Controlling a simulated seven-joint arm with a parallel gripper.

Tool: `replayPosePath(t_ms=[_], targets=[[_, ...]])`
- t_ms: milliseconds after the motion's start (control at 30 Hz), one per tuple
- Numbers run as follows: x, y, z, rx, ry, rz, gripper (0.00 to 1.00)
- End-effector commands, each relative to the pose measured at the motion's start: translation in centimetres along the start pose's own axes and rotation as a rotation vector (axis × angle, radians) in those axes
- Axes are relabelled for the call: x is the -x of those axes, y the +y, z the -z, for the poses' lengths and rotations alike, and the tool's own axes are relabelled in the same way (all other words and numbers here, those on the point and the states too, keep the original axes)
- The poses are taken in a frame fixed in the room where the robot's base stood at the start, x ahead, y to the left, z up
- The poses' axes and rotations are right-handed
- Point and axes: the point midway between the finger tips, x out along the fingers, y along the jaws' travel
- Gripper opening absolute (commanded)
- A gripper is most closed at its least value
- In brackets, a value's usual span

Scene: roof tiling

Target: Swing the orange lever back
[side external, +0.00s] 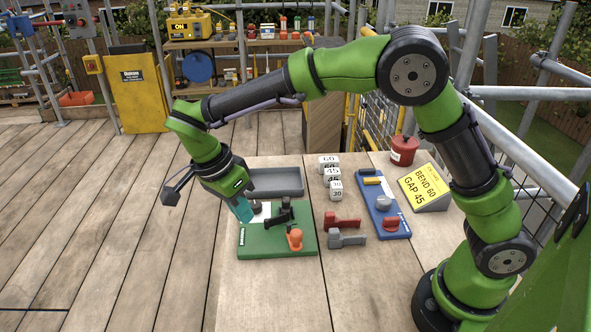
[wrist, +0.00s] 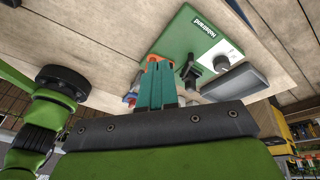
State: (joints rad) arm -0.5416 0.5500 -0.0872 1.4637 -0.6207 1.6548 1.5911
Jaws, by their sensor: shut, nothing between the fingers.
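The orange lever (side external: 294,238) stands at the front right of a green board (side external: 262,246) on the wooden table. A black clamp-like part (side external: 285,212) and a dark round knob (side external: 256,207) sit behind it on the board. My gripper (side external: 244,212), with teal fingers, is shut and empty, pointing down over the board's left part, apart from the lever and to its left. In the wrist view the shut fingers (wrist: 158,84) cover part of the green board (wrist: 190,35); only a little orange shows beside them, and the lever is mostly hidden.
A grey tray (side external: 275,181) lies behind the board. Red (side external: 341,221) and grey (side external: 347,240) handled pieces lie to its right, then a blue board (side external: 381,205), numbered white blocks (side external: 332,175) and a yellow sign (side external: 427,188). Table left of the green board is clear.

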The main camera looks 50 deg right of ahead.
Motion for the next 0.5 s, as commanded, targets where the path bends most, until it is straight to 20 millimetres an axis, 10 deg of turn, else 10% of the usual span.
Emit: replayPosePath(t_ms=[200,500], targets=[[1.7,-0.5,0.6,-0.432,0.046,-0.008,0.0],[-0.1,-0.1,0.8,-0.526,0.054,-0.023,0.0]])
